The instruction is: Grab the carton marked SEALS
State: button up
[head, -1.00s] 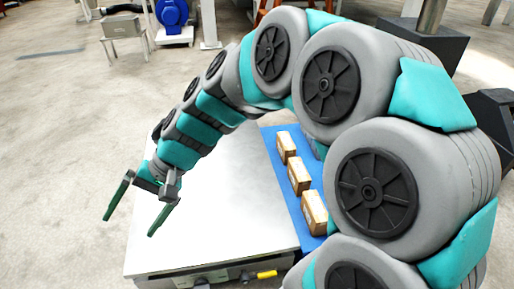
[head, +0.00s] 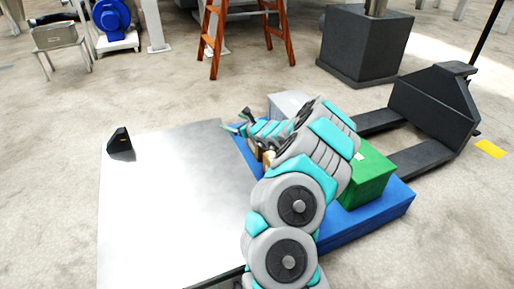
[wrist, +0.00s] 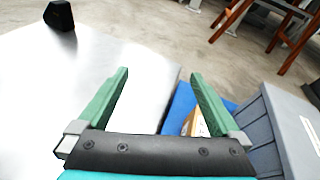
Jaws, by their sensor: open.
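My gripper (head: 238,122) is open and empty, above the far right edge of the metal table. In the wrist view its two green fingers (wrist: 158,85) are spread wide. A brown carton (wrist: 190,124) shows partly behind the right finger, on a blue surface. In the head view small brown cartons (head: 255,156) are mostly hidden by my arm. No SEALS marking can be read on any carton in these frames.
The blue platform (head: 372,217) runs along the table's right side and bears a green box (head: 370,173). A grey bin (wrist: 262,128) stands right of the gripper. A black block (head: 120,145) sits at the far left of the metal table (head: 170,210), otherwise clear.

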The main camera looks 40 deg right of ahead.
jog(key=shift+s+d+f+m+g+h+b, duration=0.15)
jog(key=shift+s+d+f+m+g+h, duration=0.4)
jog(key=shift+d+f, duration=1.5)
jog(key=shift+s+d+f+m+g+h+b, duration=0.15)
jog(key=shift+s+d+f+m+h, duration=0.5)
jog(key=shift+d+f+m, duration=1)
jog(key=shift+s+d+f+m+g+h+b, duration=0.25)
jog(key=shift+s+d+f+m+h, duration=0.35)
jog(key=shift+d+f, duration=1.8)
jog(key=shift+w+d+f+n, duration=0.15)
jog(key=shift+w+f, duration=0.3)
jog(key=shift+w, duration=0.25)
jog(key=shift+w+d+f+n, duration=0.15)
jog(key=shift+w+f, duration=0.25)
jog(key=shift+w, duration=0.3)
jog(key=shift+b+x, duration=0.3)
jog(key=shift+x, duration=0.7)
jog(key=shift+r, duration=0.1)
jog(key=shift+c, duration=0.4)
